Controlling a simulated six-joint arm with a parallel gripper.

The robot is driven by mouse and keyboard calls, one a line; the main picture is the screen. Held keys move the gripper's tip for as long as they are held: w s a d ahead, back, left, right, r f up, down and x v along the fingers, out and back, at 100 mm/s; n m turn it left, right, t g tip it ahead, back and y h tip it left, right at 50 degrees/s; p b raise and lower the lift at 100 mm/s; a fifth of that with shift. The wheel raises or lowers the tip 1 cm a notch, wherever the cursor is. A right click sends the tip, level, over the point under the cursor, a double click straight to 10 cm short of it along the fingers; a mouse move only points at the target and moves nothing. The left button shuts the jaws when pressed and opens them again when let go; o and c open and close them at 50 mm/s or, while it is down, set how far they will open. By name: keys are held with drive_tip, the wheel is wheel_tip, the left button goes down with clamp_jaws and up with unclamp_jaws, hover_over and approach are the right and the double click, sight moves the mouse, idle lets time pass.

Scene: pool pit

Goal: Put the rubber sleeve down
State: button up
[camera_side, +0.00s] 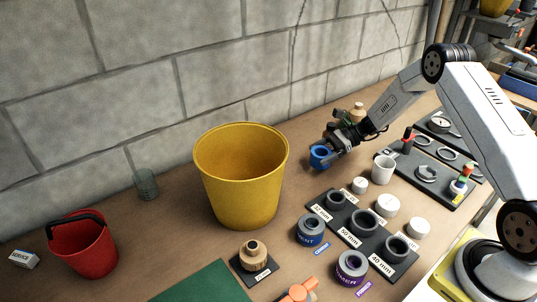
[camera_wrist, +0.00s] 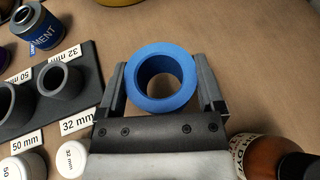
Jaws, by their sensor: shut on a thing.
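The rubber sleeve is a blue ring (camera_wrist: 162,78). In the wrist view it sits between the two fingers of my gripper (camera_wrist: 162,92), which is shut on it. The side view shows the blue sleeve (camera_side: 320,156) at the end of my gripper (camera_side: 329,157), right of the large yellow bucket. It is held near the brown bench top; I cannot tell whether it touches the bench. Its hole faces up towards the wrist camera.
A yellow bucket (camera_side: 242,190) stands to the left. A dark board (camera_side: 362,235) with grey fittings labelled 32, 50 and 40 mm lies in front. A white cup (camera_side: 383,170) and white caps stand nearby. A brown bottle (camera_wrist: 268,155) is close to my gripper.

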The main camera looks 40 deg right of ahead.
drive_tip(key=shift+f, duration=1.35)
drive_tip(key=o, duration=1.3)
drive_tip(key=shift+f, duration=0.15)
drive_tip(key=v, duration=1.2)
drive_tip(key=shift+s+r, duration=0.1)
drive_tip(key=shift+r, duration=0.15)
drive_tip(key=shift+a, duration=0.1)
